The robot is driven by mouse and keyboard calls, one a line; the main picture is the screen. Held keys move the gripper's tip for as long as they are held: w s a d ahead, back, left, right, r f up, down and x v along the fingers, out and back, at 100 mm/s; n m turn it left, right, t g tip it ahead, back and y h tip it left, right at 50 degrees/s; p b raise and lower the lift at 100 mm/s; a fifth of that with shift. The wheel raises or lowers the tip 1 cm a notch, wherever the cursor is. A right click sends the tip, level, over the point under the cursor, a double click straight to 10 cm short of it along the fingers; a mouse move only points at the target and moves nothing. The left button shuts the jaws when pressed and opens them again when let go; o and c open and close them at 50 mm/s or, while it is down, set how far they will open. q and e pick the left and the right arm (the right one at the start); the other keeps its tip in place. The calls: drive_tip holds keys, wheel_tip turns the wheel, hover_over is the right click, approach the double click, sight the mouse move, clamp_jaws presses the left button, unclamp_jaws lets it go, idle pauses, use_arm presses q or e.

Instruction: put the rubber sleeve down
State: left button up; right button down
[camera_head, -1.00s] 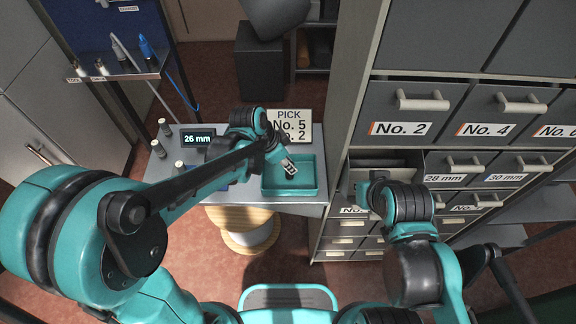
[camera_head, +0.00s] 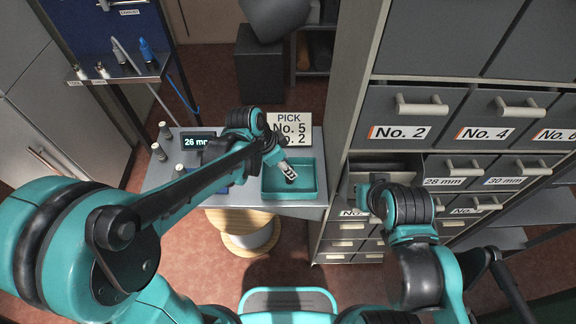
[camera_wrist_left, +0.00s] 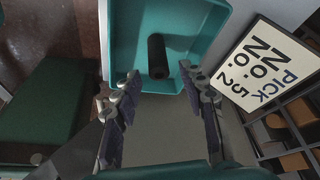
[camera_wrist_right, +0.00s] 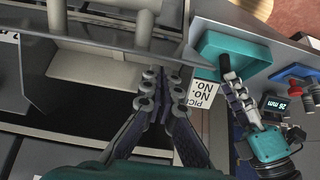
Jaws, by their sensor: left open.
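The rubber sleeve, a black cylinder (camera_wrist_left: 158,57), is in the teal tray (camera_wrist_left: 215,15) in the left wrist view. My left gripper (camera_wrist_left: 160,78) is open, with its fingertips apart on either side of the sleeve's near end. In the head view my left gripper (camera_head: 288,172) is low over the tray (camera_head: 292,194); the sleeve cannot be made out there. A dark piece, seemingly the sleeve (camera_wrist_right: 225,64), shows at the left gripper's tip in the right wrist view. My right gripper (camera_wrist_right: 163,76) has its fingers together by the open drawer (camera_head: 395,170), with nothing seen between them.
A "PICK No. 5 No. 2" sign (camera_head: 290,128) stands behind the tray. A "26 mm" display (camera_head: 197,142) and small bottle-like posts (camera_head: 160,152) are at the left of the table. The drawer cabinet (camera_head: 440,100) stands at the right, close to my right arm.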

use_arm(q)
drive_tip(key=p+v, duration=0.3)
drive_tip(key=v, duration=0.7)
use_arm(e)
wheel_tip(320, 180, up, 3)
drive_tip(key=shift+r, duration=0.1)
drive_tip(key=shift+s, duration=0.1)
use_arm(q)
drive_tip(key=s+a+r+n+t+y, duration=0.2)
drive_tip(key=s+a+n+t+y, duration=0.2)
drive_tip(key=s+a+n, duration=0.6)
drive_tip(key=shift+s+a+n+t, duration=0.3)
drive_tip(key=shift+a+n+t, duration=0.3)
drive_tip(key=shift+a+n, duration=1.1)
drive_tip(key=shift+a+m, duration=0.3)
drive_tip(key=shift+m, duration=0.1)
